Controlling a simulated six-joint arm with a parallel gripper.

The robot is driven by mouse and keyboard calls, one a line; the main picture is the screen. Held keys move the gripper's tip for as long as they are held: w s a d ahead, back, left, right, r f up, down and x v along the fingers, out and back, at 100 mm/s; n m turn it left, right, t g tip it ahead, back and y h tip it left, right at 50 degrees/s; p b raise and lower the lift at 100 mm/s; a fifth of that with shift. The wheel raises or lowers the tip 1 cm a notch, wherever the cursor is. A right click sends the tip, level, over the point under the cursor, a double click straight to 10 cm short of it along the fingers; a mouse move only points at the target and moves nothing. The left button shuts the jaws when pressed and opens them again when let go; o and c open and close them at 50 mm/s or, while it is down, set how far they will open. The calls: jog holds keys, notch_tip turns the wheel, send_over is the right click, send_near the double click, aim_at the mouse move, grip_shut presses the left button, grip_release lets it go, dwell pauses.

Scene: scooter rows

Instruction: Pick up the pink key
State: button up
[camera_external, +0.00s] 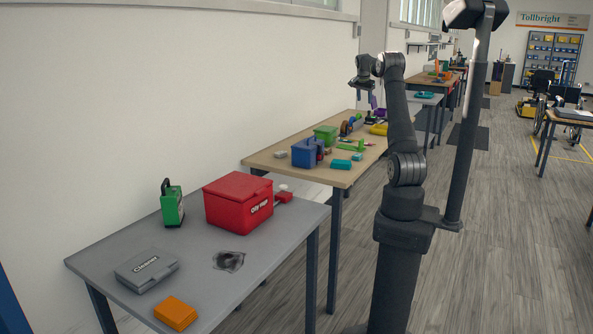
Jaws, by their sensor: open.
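I cannot make out a pink key in this view. It may be too small to tell or hidden behind other things. My gripper (365,94) is open, small and dark in the picture, and hangs above the far part of the wooden table (268,161). I see nothing held in it. A purple thing (374,102) shows close to the gripper in the picture; I cannot tell how far apart they are.
The wooden table holds a blue container (304,153), a green container (325,134), a yellow piece (379,129) and several small items. The nearer grey table carries a red box (237,203), a grey case (146,271) and an orange block (175,313).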

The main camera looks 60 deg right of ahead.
jog(key=s+d+f+m+t+y, duration=0.2)
jog(key=s+d+f+m, duration=0.3)
jog(key=d+f+m, duration=0.25)
jog(key=m+t+y, duration=0.2)
jog(key=m, duration=0.6)
send_near(373, 144)
jog(key=x, duration=0.8)
jog(key=shift+w+d+r, duration=0.1)
jog(key=shift+w+d, duration=0.05)
jog(key=shift+w, duration=0.25)
jog(key=c, duration=1.1)
jog(key=shift+o, duration=0.2)
jog(key=shift+r, duration=0.1)
